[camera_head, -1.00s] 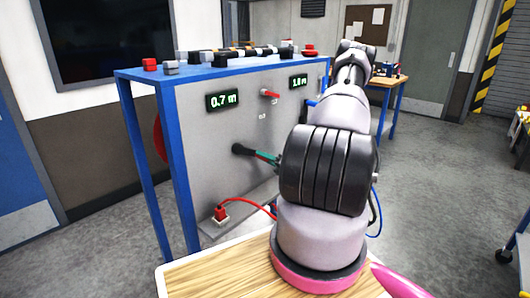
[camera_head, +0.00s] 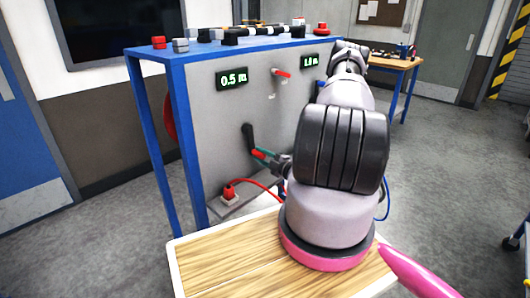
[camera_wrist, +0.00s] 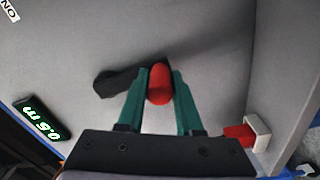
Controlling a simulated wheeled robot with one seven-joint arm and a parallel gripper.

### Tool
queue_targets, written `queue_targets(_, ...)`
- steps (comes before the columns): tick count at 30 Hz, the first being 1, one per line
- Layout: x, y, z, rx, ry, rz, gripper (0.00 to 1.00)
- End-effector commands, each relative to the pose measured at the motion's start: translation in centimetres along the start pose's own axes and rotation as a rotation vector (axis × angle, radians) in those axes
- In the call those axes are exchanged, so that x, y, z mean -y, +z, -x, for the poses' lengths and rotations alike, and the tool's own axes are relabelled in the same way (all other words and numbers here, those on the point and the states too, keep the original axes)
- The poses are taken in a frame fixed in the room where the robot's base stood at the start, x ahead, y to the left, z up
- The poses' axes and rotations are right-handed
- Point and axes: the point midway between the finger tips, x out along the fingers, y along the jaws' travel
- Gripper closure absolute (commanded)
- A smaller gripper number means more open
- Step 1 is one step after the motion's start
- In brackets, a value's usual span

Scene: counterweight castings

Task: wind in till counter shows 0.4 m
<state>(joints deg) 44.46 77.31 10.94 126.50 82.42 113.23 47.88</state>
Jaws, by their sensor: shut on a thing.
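In the head view my gripper (camera_head: 264,154) is low on the crank, partly hidden by my arm.
A second display (camera_head: 316,61) reads about 1.0 m, blurred. A small red lever (camera_head: 282,73) sits between the displays. Several blocks and dark parts lie on the bench top.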

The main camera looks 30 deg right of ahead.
Motion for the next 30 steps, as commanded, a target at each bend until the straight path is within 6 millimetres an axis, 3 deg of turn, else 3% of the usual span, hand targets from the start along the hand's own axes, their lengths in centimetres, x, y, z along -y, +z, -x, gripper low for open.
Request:
queue_targets(9,1.1,-2.7,0.1,0.005,-0.004,-0.3,1.0)
queue_targets(21,1.0,-5.3,0.1,0.008,-0.002,-0.605,1.0)
queue_targets(30,0.7,-6.2,0.1,0.006,-0.003,-0.6,1.0)
